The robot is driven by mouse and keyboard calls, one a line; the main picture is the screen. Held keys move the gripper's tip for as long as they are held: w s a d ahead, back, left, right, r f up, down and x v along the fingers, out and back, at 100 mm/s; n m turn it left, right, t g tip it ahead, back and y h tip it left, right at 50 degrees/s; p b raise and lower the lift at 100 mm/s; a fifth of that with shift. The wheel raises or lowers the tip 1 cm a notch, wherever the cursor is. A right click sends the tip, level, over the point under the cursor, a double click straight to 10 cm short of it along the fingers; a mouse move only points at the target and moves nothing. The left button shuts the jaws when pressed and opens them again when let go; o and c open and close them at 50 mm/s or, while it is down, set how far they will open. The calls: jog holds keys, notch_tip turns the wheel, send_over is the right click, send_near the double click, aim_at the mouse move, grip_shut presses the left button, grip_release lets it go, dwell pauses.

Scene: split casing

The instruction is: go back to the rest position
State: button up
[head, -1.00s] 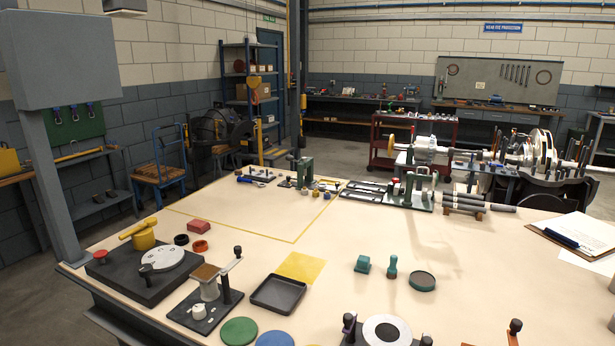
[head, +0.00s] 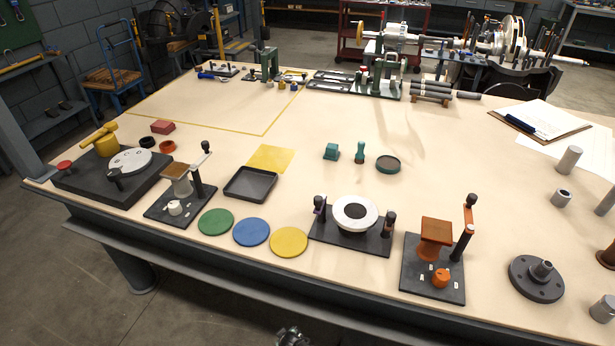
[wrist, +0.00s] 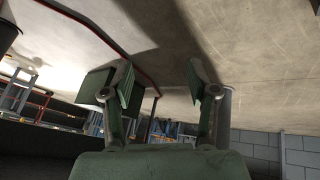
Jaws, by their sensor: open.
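My gripper (wrist: 162,92) shows in the wrist view with its two green-padded fingers spread apart and nothing between them. Behind the fingers the wrist view shows a pale surface, a grey block wall and shelving, tilted. In the head view a small grey metal part (head: 291,337) shows at the bottom edge, below the table's front edge; I cannot tell whether it belongs to my arm. The workbench (head: 330,115) fills most of the head view.
On the bench's near side stand a black base with a white disc (head: 130,160), a black tray (head: 250,184), green (head: 215,222), blue (head: 251,232) and yellow (head: 289,242) discs, a white ring fixture (head: 355,212) and an orange-topped stand (head: 436,232). The bench middle is mostly clear.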

jog(key=s+d+r+m+g+h+p, duration=0.2)
jog(key=s+d+g+p, duration=0.15)
jog(key=d, duration=0.55)
jog(key=s+d+r+m+g+h+p, duration=0.25)
jog(key=s+d, duration=0.25)
jog(key=d, duration=0.4)
jog(key=s+d+r+m+g+y+p, duration=0.1)
jog(key=s+d+r+m+g+p, duration=0.1)
jog(key=s, duration=0.5)
jog(key=s+d+r+m+g+y+p, duration=0.1)
jog(key=s+d+r+g+p, duration=0.3)
jog(key=s+r, duration=0.2)
jog(key=shift+s+d+r+m, duration=0.35)
jog(key=shift+s+d, duration=0.05)
jog(key=shift+s, duration=0.2)
jog(key=shift+y, duration=0.25)
